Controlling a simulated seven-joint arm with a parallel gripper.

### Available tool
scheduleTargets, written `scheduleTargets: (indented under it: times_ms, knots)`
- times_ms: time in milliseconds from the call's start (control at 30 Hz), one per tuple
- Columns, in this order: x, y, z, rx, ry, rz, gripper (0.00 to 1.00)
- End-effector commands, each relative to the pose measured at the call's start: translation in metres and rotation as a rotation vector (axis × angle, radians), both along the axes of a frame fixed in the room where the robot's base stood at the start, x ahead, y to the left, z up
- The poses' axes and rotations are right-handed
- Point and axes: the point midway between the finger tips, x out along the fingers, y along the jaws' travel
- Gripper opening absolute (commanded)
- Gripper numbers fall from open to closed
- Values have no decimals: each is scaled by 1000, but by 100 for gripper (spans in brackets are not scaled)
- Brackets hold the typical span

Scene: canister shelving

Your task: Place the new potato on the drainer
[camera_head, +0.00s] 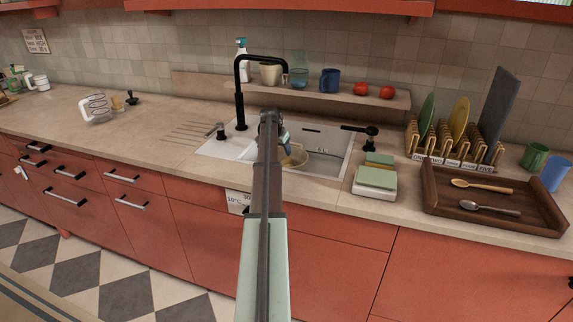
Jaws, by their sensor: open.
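My arm reaches over the sink (335,160), and its links hide most of my gripper (284,138). Only a small bluish-grey part of it shows at the right of the arm, low over the basin, and the gripper is open. A tan, rounded thing (296,156) lies in the basin just below it. It is partly hidden, and I cannot tell whether it is the new potato or a dish. I cannot tell whether they touch. The drainer (190,132) appears as grooves in the worktop left of the sink.
A black tap (239,95) rises behind the sink. Right of the sink are a black dispenser (370,138), stacked sponges (377,173), a plate rack (455,152) and a wooden tray (490,212) with spoons. Tomatoes (361,89) and cups stand on the ledge (400,100). The left worktop has free room.

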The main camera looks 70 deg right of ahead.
Motion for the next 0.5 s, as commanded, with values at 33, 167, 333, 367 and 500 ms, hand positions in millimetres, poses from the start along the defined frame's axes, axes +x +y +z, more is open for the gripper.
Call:
scheduleTargets:
  times_ms: [33, 167, 333, 367, 500]
  knots:
    - [0, -5, -8, 1, 0, 0, 59]
    - [-2, -10, -22, 1, 0, 0, 59]
    - [-3, -13, -28, 0, -1, 0, 59]
    - [-3, -14, -30, 0, -1, 0, 59]
    - [-5, -19, -43, 2, -1, -1, 59]
